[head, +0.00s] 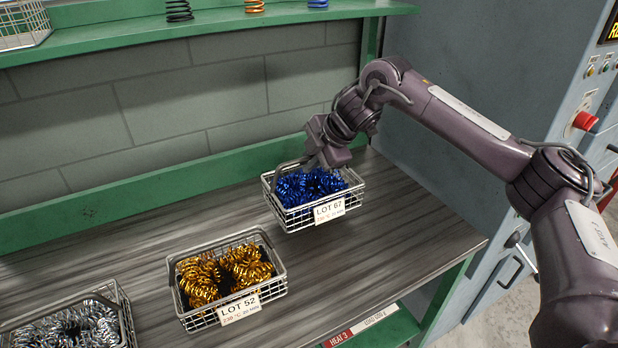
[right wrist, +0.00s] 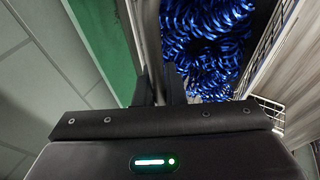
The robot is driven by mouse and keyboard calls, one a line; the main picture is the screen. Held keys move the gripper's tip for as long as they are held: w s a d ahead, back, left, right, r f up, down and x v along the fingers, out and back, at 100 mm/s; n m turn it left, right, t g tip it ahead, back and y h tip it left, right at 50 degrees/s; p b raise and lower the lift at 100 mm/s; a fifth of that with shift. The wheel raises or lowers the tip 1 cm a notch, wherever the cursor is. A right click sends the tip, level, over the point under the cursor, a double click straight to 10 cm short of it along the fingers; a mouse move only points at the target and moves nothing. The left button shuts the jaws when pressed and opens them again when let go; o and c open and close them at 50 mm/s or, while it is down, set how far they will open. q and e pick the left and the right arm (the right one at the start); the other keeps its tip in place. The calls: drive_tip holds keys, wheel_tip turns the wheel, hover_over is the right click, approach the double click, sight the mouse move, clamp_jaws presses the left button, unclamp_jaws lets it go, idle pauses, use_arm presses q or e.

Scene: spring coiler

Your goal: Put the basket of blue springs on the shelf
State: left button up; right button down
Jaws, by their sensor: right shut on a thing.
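The wire basket of blue springs (head: 313,189) is at the right part of the bench, with a LOT 67 tag on its front. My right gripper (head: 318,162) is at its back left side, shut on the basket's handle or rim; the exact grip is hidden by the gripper. The blue springs (right wrist: 208,40) fill the top of the right wrist view, past the dark jaws. I cannot tell whether the basket touches the bench. The green shelf (head: 215,32) runs along the wall above the bench. My left gripper is not in view.
A basket of gold springs (head: 228,278), tagged LOT 52, and a basket of silver springs (head: 70,322) stand on the bench (head: 400,235). On the shelf are single black, orange and blue springs and a wire basket (head: 22,25) at far left. A grey machine with a red button (head: 585,121) is at right.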

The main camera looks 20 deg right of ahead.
sight(308, 179)
drive_tip(key=shift+f, duration=2.2)
drive_tip(key=shift+f, duration=0.15)
drive_tip(key=c, duration=1.5)
unclamp_jaws()
